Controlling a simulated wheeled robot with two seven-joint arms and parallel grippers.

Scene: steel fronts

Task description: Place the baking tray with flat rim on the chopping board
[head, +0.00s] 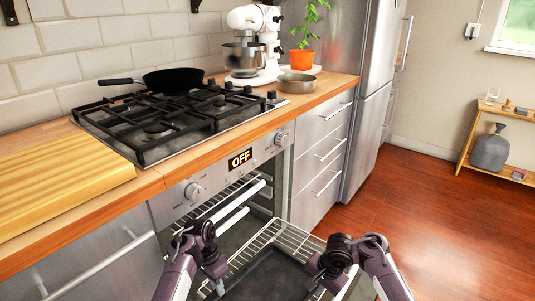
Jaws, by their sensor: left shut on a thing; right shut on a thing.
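The dark baking tray (268,276) is at the bottom of the head view, level at the open oven, over a wire rack (262,238). I cannot tell whether it rests on the rack or is just above it. My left gripper (217,283) is shut on the tray's left side. My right gripper (316,280) is shut on its right side. The tray's near part is cut off by the picture edge, and the fingertips are partly hidden. The wooden chopping board (62,172) lies on the counter at the left, its visible top bare.
The oven front (235,170) reads OFF. A black pan (174,79) sits on the gas hob (165,120), right of the board. A stand mixer (250,45), a round tin (297,84) and a potted plant (302,60) stand farther back. The floor at right is clear.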

